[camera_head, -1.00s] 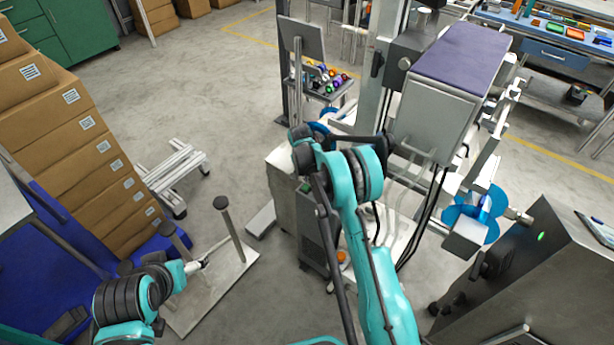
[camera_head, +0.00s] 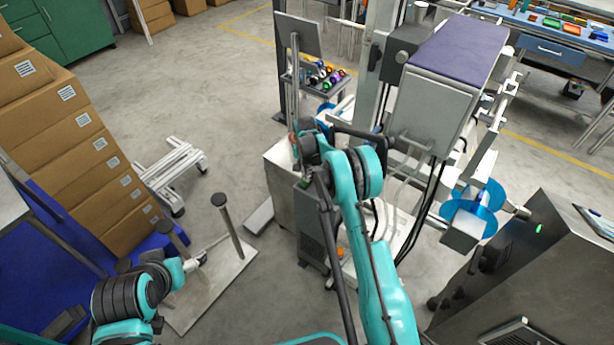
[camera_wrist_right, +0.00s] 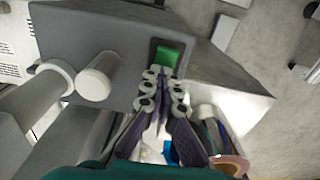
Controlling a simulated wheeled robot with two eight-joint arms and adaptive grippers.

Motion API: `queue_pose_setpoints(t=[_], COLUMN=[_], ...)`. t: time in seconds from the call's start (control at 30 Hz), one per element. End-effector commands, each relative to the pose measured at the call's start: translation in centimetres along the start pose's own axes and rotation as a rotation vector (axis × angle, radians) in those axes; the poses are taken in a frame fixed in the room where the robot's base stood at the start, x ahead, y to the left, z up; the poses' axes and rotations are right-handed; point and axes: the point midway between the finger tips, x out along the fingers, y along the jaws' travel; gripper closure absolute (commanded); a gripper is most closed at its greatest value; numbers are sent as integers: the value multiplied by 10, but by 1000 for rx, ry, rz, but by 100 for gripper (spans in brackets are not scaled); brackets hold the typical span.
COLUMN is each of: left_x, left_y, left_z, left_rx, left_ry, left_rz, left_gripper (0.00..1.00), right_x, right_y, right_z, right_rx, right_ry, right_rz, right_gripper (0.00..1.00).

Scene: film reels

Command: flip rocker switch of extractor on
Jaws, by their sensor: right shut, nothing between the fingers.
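The green rocker switch (camera_wrist_right: 167,56) sits in a dark frame on the grey extractor panel (camera_wrist_right: 130,32) in the right wrist view. My right gripper (camera_wrist_right: 160,73) is shut and empty, its fingertips at the lower edge of the switch. I cannot tell whether they touch it. The extractor (camera_head: 318,232) is a grey cabinet with a dark grille in the head view, largely behind my right arm. My left gripper (camera_head: 198,262) is small at the lower left, beside a post stand, and its jaws are unclear.
Two pale cylindrical fittings, one nearer (camera_wrist_right: 98,80), stick out left of the switch. A post stand (camera_head: 215,290) stands on the floor near my left arm. Stacked cardboard boxes (camera_head: 95,165) are at the left. A steel machine (camera_head: 530,265) is at the right. Floor is free behind the stand.

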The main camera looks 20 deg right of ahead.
Motion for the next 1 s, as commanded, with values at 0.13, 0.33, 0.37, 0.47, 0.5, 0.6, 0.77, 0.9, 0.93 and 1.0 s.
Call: queue_pose_setpoints(t=[0.13, 0.33, 0.37, 0.47, 0.5, 0.6, 0.77, 0.9, 0.93, 1.0], left_x=[1, 2, 2, 2, 2, 2, 0, -9, -12, -19], left_y=[0, 0, 0, 0, 0, 0, 0, 0, 0, 0], left_z=[1, 2, 2, 2, 2, 2, 0, -6, -8, -13], left_rx=[0, 0, 0, 0, 0, 0, 0, 0, 0, 0], left_ry=[0, 0, 0, 0, 0, 0, 0, 0, 0, 0], left_rz=[0, 0, 0, 0, 0, 0, 0, 0, 0, 0], left_gripper=[19, 19, 19, 19, 19, 19, 19, 19, 19, 19], right_x=[3, 3, 2, 2, 2, 2, -3, -25, -31, -48], right_y=[1, 1, 1, 0, 0, 0, 0, 5, 7, 11], right_z=[6, 17, 18, 19, 19, 20, 19, 14, 12, 9], right_rx=[-1, -1, -1, -2, -2, -2, -3, -1, -1, 0], right_ry=[-3, -6, -7, -7, -7, -8, -7, -4, -3, -2], right_rz=[3, 4, 4, 3, 3, 2, 2, 1, 1, 1], right_gripper=[100, 100, 100, 100, 100, 100, 100, 100, 100, 100])
